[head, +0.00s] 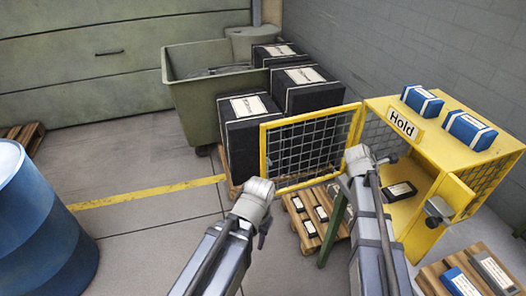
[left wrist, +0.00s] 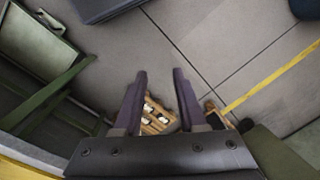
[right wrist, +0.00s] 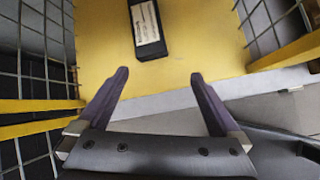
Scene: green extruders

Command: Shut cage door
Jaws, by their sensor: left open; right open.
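The yellow cage (head: 450,148), with a "Hold" sign (head: 403,124), stands at the right with its front open. The mesh door (head: 305,150) in a yellow frame stands swung wide out to the left. A black labelled box (head: 399,191) lies on the cage floor; it also shows in the right wrist view (right wrist: 147,28). My right gripper (right wrist: 157,78) is open and empty, facing into the cage opening, with mesh on both sides. My left gripper (left wrist: 159,75) is open and empty, above the floor left of the cage; its fingers are mostly hidden in the head view.
A low pallet with small boxes (head: 315,213) lies below the door. Black crates (head: 250,135) and a green bin (head: 195,105) stand behind it. Blue cases (head: 470,130) sit on the cage top. A blue barrel (head: 35,225) stands left. The floor at centre left is clear.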

